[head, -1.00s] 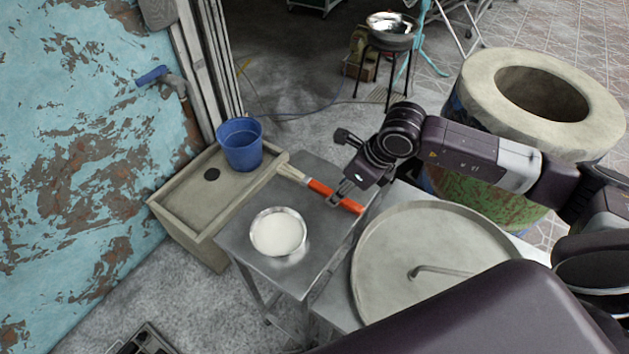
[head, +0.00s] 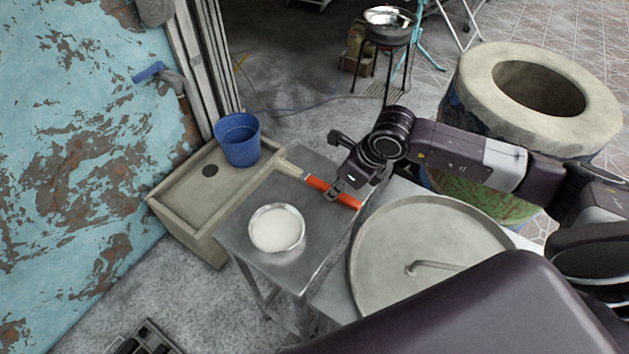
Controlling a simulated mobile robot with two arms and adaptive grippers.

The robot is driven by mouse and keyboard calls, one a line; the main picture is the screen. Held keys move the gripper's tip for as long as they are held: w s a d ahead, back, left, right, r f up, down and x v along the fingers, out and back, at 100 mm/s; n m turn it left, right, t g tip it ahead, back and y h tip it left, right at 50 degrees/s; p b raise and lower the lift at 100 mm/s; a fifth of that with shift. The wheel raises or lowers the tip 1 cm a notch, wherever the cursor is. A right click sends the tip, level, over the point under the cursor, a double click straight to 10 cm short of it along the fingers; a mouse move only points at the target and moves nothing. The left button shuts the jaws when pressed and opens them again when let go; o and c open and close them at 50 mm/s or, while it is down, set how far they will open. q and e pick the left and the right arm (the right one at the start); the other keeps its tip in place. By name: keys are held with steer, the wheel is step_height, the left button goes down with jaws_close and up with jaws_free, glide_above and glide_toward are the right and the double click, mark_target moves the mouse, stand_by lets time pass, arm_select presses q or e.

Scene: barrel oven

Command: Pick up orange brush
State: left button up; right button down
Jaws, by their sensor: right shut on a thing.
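The orange brush (head: 318,183) has an orange-red handle and pale bristles. Its bristle end points to the upper left and its handle end to the lower right, over the back right part of the small metal table (head: 243,228). My right gripper (head: 333,192) comes in from the right and is shut on the brush's handle. I cannot tell whether the brush touches the table or hangs just above it.
A metal bowl of white stuff (head: 277,230) stands on the metal table. A blue bucket (head: 238,140) stands in the stone sink (head: 172,200) to the left. A large round lid (head: 430,230) lies at the right, before the barrel oven (head: 475,110).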

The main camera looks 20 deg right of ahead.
step_height(320, 180, up, 20)
steer(key=b, duration=0.2)
stand_by(0.4)
stand_by(0.8)
